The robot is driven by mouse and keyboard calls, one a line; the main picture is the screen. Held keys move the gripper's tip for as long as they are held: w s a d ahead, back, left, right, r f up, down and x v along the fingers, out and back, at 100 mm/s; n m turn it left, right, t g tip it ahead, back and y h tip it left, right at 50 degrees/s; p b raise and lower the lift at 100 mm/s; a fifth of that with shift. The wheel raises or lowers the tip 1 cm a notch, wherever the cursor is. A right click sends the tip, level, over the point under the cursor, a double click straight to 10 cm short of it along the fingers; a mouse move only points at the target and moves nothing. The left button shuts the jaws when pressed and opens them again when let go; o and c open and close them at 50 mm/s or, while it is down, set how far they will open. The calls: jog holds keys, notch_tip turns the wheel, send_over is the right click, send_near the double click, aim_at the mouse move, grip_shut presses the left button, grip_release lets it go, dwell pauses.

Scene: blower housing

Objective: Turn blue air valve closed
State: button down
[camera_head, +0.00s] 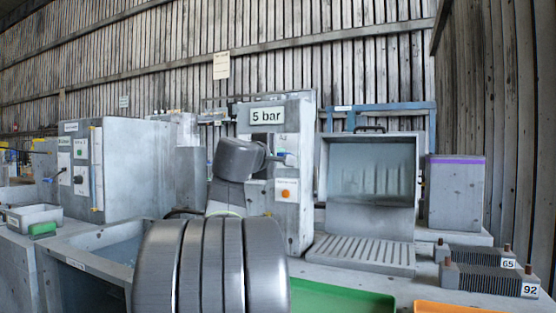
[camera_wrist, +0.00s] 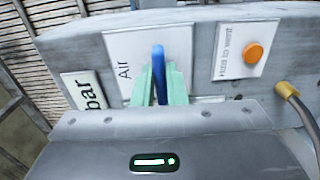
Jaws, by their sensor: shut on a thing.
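The blue air valve handle (camera_wrist: 158,62) stands out in front of a white plate marked "Air" (camera_wrist: 125,70) in the wrist view. It runs up and down in that picture, along the reading direction of the sideways lettering. My gripper (camera_wrist: 160,86) has pale green fingers on both sides of the handle and is shut on it. The handle's lower part and pivot are hidden by the fingers. In the head view my arm reaches the grey "5 bar" cabinet (camera_head: 299,110), and only a small bit of blue shows at my gripper (camera_head: 280,156).
An orange button (camera_wrist: 253,51) on a white plate sits right of the valve. A brass-ended hose (camera_wrist: 288,90) is at the far right. In the head view, an open grey booth (camera_head: 372,215) stands right of the cabinet; a green tray (camera_head: 340,302) lies in front.

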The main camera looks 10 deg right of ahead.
jog(key=shift+f, duration=0.1)
dwell(0.3)
jog(key=c, duration=1.5)
grip_release()
jog(key=shift+o, duration=0.2)
jog(key=v, duration=1.3)
jog(key=shift+s+a+p, duration=0.25)
jog(key=shift+s+p, duration=0.1)
jog(key=shift+p, duration=0.05)
jog(key=x, duration=1.4)
jog(key=shift+b, duration=0.4)
jog(key=shift+s+a, duration=0.1)
